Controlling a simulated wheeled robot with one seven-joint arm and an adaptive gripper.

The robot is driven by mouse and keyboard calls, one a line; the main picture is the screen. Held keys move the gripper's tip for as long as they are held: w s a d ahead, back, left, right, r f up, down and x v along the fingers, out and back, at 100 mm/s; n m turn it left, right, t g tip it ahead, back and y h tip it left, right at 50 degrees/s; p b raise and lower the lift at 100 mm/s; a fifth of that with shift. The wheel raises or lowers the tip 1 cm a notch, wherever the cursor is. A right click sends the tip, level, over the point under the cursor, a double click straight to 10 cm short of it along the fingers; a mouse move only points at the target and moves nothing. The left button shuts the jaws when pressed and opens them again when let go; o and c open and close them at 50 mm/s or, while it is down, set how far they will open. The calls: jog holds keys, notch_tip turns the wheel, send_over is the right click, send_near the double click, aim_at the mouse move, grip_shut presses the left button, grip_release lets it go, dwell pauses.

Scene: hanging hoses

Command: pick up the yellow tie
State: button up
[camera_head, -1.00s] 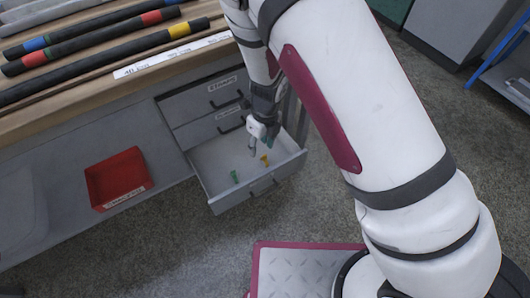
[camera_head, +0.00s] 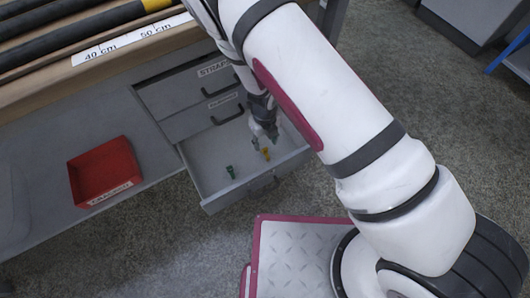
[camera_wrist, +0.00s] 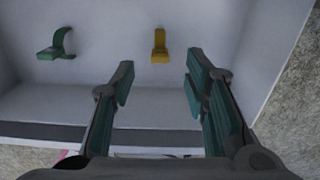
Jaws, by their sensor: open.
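The yellow tie (camera_head: 265,153) lies on the floor of an open drawer (camera_head: 207,181). In the wrist view the yellow tie (camera_wrist: 160,46) is beyond my fingertips, roughly in line with the gap between them. A green tie (camera_head: 231,172) lies in the same drawer, to the left; the wrist view shows it too (camera_wrist: 58,46). My gripper (camera_head: 265,137) is at the drawer, close above the yellow tie in the head view. In the wrist view my gripper (camera_wrist: 157,80) has its two fingers apart with nothing between them.
A red bin (camera_head: 104,172) sits on the shelf left of the drawer. Shut drawers (camera_head: 188,84) are above the open one. The bench top (camera_head: 62,93) holds dark hoses (camera_head: 75,35). The drawer walls surround the ties, and its floor between them is clear.

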aim_at(265, 149)
jog(key=shift+f+b, duration=1.8)
jog(key=shift+f, duration=1.1)
jog(key=shift+r, duration=0.1)
jog(key=shift+c, duration=0.3)
jog(key=c, duration=0.8)
